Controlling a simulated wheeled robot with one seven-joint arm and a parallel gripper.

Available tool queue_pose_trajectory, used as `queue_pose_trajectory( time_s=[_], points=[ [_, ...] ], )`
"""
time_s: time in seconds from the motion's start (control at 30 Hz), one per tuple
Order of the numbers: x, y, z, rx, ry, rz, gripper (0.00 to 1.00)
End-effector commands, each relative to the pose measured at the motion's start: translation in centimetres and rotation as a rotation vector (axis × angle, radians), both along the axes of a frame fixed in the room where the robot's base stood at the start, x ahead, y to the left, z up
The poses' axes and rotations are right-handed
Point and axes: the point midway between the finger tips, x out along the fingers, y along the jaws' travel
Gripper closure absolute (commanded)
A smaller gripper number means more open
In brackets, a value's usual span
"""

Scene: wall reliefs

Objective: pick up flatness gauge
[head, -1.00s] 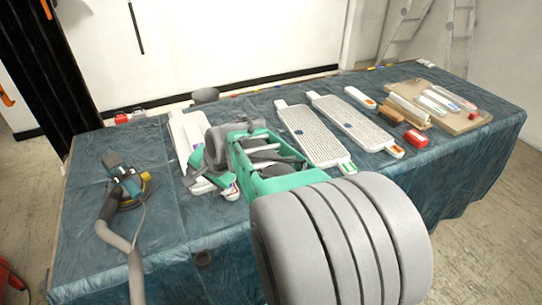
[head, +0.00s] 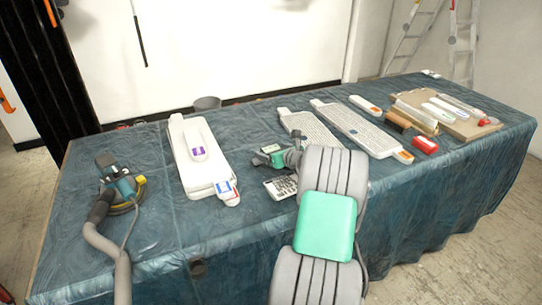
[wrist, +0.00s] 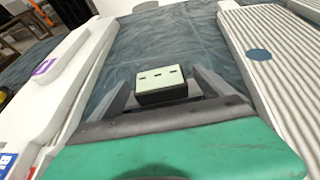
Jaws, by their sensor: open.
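The flatness gauge looks to be the small dark box with a pale green face and three dark marks (wrist: 160,85) in the wrist view. It lies over the blue cloth, between a white case and a ribbed board. My gripper (wrist: 163,74) is open, with one dark finger on each side of the box; I cannot tell whether they touch it. In the head view my gripper (head: 268,155) is low over the middle of the table, and the box is hard to make out among its parts.
The white case with a purple label (head: 190,150) lies to the left, and a sander with a hose (head: 122,185) beyond it. Ribbed boards (head: 355,125) lie to the right. A white item with a dark grid (head: 281,187) lies in front of my gripper.

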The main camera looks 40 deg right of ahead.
Motion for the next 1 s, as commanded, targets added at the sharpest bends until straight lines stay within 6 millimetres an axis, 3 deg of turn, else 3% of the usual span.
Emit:
queue_pose_trajectory(
  time_s=[0.27,1.0],
  points=[
    [0.71,-0.17,-0.23,-0.002,0.000,0.000,0.09],
    [0.68,-0.13,-0.22,-0.002,0.000,0.000,0.70]
  ],
)
